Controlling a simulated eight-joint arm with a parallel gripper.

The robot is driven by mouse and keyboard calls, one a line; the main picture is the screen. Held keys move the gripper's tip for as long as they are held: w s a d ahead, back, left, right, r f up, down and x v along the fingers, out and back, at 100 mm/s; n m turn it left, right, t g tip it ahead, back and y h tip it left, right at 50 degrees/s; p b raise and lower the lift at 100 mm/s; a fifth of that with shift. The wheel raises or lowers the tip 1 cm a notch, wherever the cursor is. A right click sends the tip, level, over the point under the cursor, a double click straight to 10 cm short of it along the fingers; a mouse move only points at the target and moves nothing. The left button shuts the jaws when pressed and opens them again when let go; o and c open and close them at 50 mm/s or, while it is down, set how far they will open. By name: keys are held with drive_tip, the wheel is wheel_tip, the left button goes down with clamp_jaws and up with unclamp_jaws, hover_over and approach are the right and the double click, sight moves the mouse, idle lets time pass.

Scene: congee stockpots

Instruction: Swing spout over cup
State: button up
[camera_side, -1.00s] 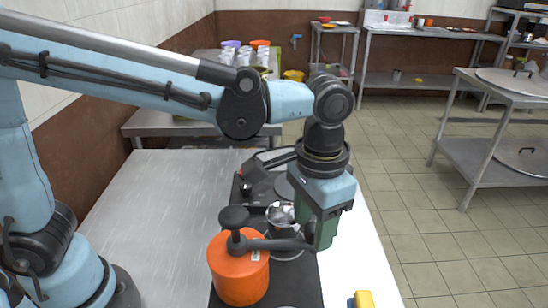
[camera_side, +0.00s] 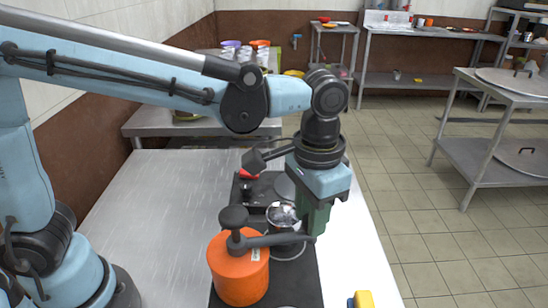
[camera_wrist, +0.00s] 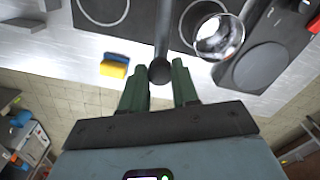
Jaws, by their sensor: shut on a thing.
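An orange pot (camera_side: 238,268) with a black knob on top stands at the front of a black board. Its black spout (camera_side: 270,241) reaches out to the right; in the wrist view the spout (camera_wrist: 164,28) ends in a round tip. My gripper (camera_side: 314,226) is shut on the spout's outer end, with its green fingers (camera_wrist: 160,88) on either side of the tip in the wrist view. A shiny clear or metal cup (camera_side: 282,214) stands on the board behind the spout; the cup (camera_wrist: 218,38) is right of the spout in the wrist view, apart from it.
A yellow and blue sponge (camera_side: 361,299) lies on the white counter strip at the front right. A pale ring (camera_side: 298,252) is marked on the board near the spout. A dark device (camera_side: 258,186) stands behind the cup. The steel table (camera_side: 165,215) at left is clear.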

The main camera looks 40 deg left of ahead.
drive_tip(key=shift+w+a, duration=0.15)
drive_tip(key=shift+a, duration=0.1)
drive_tip(key=shift+w+a, duration=0.45)
drive_tip(key=shift+a, duration=0.5)
drive_tip(key=a, duration=0.3)
drive_tip(key=w+a, duration=0.1)
drive_tip(key=a, duration=0.1)
drive_tip(key=shift+a, duration=0.35)
idle(0.4)
